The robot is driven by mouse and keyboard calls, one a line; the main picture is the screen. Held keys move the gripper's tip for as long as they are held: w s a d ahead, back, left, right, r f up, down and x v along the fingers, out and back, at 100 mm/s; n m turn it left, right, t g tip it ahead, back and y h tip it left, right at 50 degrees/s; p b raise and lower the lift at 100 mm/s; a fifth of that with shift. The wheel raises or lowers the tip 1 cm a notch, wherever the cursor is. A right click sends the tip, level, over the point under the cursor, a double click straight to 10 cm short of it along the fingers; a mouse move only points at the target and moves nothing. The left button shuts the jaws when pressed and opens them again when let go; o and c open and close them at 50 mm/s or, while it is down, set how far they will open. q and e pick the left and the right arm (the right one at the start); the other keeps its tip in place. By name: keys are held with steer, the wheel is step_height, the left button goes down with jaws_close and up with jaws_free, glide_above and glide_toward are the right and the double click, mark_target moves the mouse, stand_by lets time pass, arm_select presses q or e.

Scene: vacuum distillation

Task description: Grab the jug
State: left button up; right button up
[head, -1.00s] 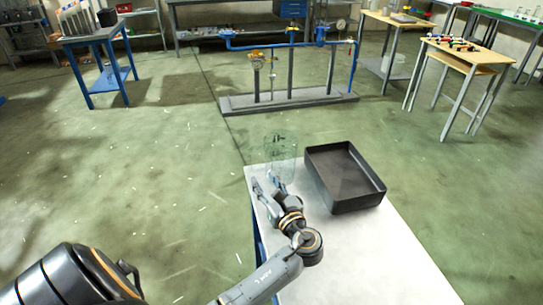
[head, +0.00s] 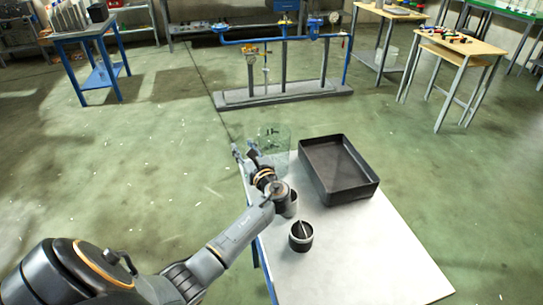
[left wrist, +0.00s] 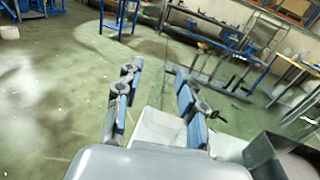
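The jug is a clear glass vessel (head: 280,145), standing upright at the far left corner of the white table in the head view. It is faint against the floor. My left gripper (head: 246,149) is at the jug's left side, its fingers apart and pointing away from me. The left wrist view shows the two fingers (left wrist: 160,75) spread with a gap between them. I cannot make out the jug clearly there, nor whether a finger touches it. My right gripper is not in view.
A black open tray (head: 338,175) sits right of the jug on the white table (head: 365,250). A dark cup with a thin rod (head: 300,238) stands nearer me. The table's near right part is clear.

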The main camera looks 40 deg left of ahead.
arm_select(q)
steer(key=shift+w+a, duration=0.1)
steer(key=shift+a, duration=0.1)
jaws_close()
steer(key=shift+r, duration=0.1)
